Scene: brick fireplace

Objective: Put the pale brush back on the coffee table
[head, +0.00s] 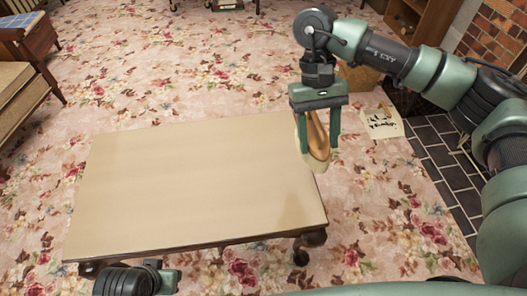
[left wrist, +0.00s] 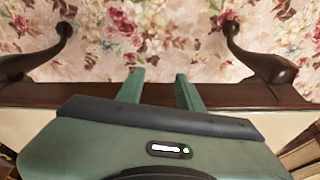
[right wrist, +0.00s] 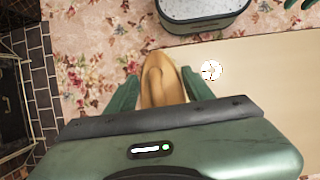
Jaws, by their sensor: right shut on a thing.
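My right gripper (head: 318,135) is shut on the pale brush (head: 317,140), which has a tan, brownish, rounded body with a pale rim. The brush hangs at the coffee table's far right edge in the head view. In the right wrist view the brush (right wrist: 163,85) sits between the fingers, near the line between table top and carpet. The coffee table (head: 190,180) has a bare beige top, dark wood edge and curved legs. My left gripper (left wrist: 158,76) is open and empty at the table's near edge; its fingertips are hidden in the head view.
A sheet with dark writing (head: 383,122) lies on the floor by the dark tiled hearth (head: 450,170). A tan object (head: 357,80) stands behind my right arm. A cushioned seat (head: 18,85) is at left. Floral carpet surrounds the table. A white disc (right wrist: 211,70) shows in the right wrist view.

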